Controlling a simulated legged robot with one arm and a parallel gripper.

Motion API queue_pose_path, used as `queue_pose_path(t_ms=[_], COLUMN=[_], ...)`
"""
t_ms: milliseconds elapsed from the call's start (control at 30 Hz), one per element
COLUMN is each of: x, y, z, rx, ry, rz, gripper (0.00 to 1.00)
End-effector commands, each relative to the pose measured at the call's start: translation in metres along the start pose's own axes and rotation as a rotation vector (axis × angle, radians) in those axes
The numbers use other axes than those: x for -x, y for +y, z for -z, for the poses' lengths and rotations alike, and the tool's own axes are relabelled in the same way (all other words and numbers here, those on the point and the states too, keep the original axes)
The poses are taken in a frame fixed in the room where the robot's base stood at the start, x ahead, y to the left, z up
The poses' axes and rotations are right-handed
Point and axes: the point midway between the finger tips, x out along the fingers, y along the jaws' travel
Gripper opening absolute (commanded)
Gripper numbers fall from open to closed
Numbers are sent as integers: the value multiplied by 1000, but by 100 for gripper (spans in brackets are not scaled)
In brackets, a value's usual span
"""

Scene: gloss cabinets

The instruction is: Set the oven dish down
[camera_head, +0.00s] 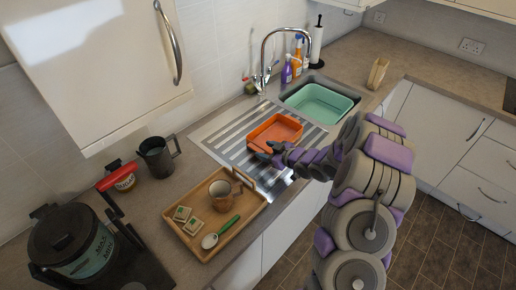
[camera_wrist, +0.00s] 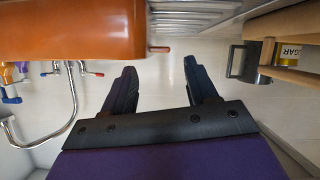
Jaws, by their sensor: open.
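The orange oven dish (camera_head: 275,132) sits on the ribbed metal draining board (camera_head: 228,142), left of the sink bowl. In the wrist view the dish (camera_wrist: 70,32) fills the upper left, and the picture looks upside down. The fingers look apart from the dish wall. The dish's near edge is partly hidden by my gripper in the head view.
A wooden tray (camera_head: 193,247) with a mug (camera_head: 220,194) and a green-handled spoon (camera_head: 220,232) stands left of the draining board. A green basin (camera_head: 318,103) sits in the sink by the tap (camera_head: 263,62). A dark jug (camera_head: 157,157) is near the wall. Counter at the back right is mostly clear.

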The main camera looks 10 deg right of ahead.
Motion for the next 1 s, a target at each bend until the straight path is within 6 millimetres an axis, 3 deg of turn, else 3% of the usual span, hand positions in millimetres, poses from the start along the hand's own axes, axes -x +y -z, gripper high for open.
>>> queue_pose_path(t_ms=[200,400,767,867,1000], x=[39,62,74,77,96], y=[-2,-4,2,9,20], z=[2,4,4,9,21], rx=[2,5,9,22,28], ry=[-3,-2,-31,-112,-296], rz=[-2,0,-12,-46,-129], gripper=[58,58,58,58,58])
